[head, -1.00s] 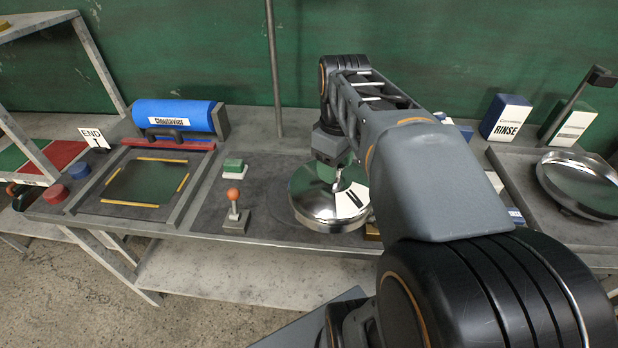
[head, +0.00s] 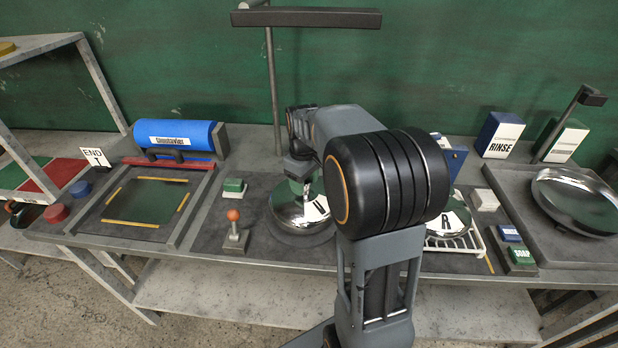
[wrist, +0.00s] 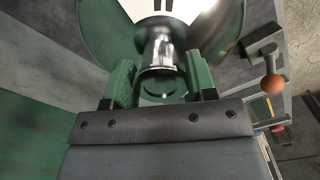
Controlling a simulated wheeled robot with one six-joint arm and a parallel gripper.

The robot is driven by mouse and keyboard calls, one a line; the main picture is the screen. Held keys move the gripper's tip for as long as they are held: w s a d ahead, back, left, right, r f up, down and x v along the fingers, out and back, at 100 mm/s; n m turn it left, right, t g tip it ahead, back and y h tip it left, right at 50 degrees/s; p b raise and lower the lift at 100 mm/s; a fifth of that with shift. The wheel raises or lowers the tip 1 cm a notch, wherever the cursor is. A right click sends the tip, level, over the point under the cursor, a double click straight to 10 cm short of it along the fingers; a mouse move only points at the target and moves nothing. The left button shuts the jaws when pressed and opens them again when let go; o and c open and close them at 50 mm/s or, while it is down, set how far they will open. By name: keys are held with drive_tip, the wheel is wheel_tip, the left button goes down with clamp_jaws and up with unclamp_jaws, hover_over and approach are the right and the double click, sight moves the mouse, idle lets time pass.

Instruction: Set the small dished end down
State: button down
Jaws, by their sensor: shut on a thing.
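On the right a white rack (head: 470,245) holds another dish marked R (head: 447,222). A large dish (head: 575,203) lies on the far right tray. A lamp (head: 305,17) overhangs the bench.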

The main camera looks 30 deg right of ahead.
drive_tip(key=shift+w+f, duration=0.2)
drive_tip(key=shift+w, duration=0.05)
drive_tip(key=shift+f, duration=1.65)
drive_tip(key=c, duration=0.9)
unclamp_jaws()
drive_tip(key=shift+f, duration=0.25)
drive_tip(key=o, duration=0.5)
drive_tip(key=shift+c, duration=0.2)
drive_tip(key=shift+r, duration=0.1)
